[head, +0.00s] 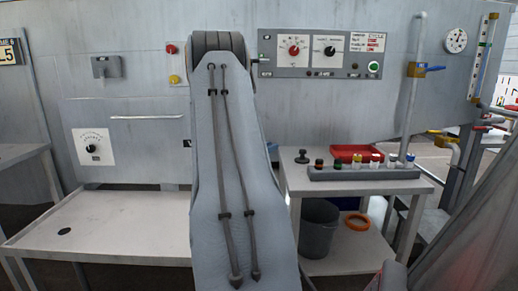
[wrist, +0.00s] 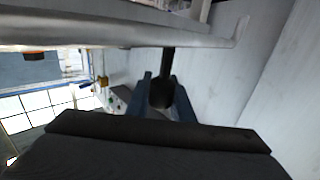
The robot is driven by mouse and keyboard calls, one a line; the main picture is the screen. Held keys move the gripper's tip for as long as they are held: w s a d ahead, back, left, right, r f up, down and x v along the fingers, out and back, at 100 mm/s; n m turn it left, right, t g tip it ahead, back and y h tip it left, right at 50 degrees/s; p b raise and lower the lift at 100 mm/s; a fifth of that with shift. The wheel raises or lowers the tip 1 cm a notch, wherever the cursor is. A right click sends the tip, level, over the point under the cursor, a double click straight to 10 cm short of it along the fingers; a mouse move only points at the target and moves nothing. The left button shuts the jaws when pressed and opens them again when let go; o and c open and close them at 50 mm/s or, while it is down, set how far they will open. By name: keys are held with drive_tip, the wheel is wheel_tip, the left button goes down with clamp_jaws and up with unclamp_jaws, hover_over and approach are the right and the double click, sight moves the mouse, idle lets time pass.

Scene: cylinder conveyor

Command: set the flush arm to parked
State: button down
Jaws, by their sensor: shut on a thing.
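In the wrist view, my gripper (wrist: 163,98) has its two blue-grey fingers closed around a dark knob (wrist: 161,92). The knob is on a short dark stem beneath a long pale grey bar (wrist: 110,32), which crosses the top of the view and bends at its right end. This bar looks like the flush arm, but I see no label on it. In the head view, my own arm covers the middle, and neither my gripper nor the held knob shows there. Whether the bar stands at a parked mark cannot be seen.
A grey panel with dials (head: 320,53) is on the back wall. A side table (head: 350,190) at right carries a rack of small capped bottles (head: 363,173) and a red tray (head: 354,152). A pale bench (head: 110,222) at left is mostly clear. A pipe with a blue-handled valve (head: 419,70) rises at right.

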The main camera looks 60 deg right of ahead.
drive_tip(key=shift+s, duration=0.2)
drive_tip(key=c, duration=1.5)
unclamp_jaws()
drive_tip(key=shift+s+d, duration=0.1)
drive_tip(key=shift+d, duration=0.05)
drive_tip(key=shift+c, duration=0.2)
drive_tip(key=v, duration=0.8)
